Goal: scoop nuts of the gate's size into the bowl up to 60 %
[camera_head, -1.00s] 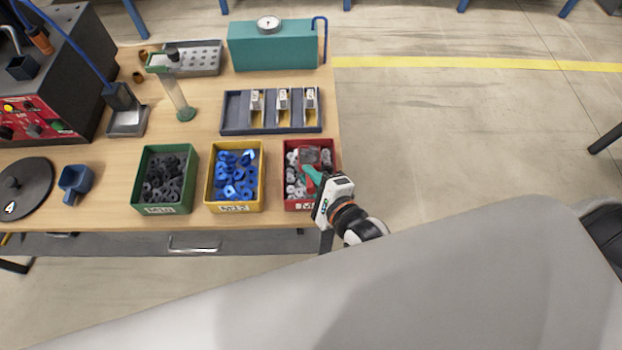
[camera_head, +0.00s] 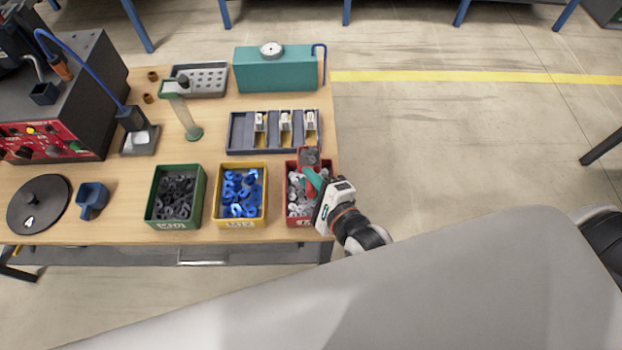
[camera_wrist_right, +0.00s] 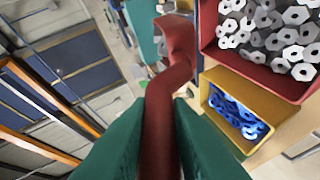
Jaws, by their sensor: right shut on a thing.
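My right gripper (camera_head: 322,186) is shut on the handle of a red scoop (camera_head: 309,153). The scoop's head is over the far edge of the red bin (camera_head: 292,219); something grey shows in it, too small to count. In the right wrist view the green fingers (camera_wrist_right: 160,125) clamp the red scoop handle (camera_wrist_right: 163,110). Grey hex nuts (camera_wrist_right: 265,35) fill the red bin beside it. The yellow bin (camera_head: 240,223) holds blue nuts, the green bin (camera_head: 174,225) dark nuts. The bowl is not clearly seen. My left gripper is out of view.
A divided tray (camera_head: 273,150) with several white-labelled pieces stands behind the bins. A blue scoop (camera_head: 91,199) and a black disc (camera_head: 39,204) lie left. A clear upright tube (camera_head: 184,112), a teal box (camera_head: 276,70) and a dark control box (camera_head: 62,105) stand farther back.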

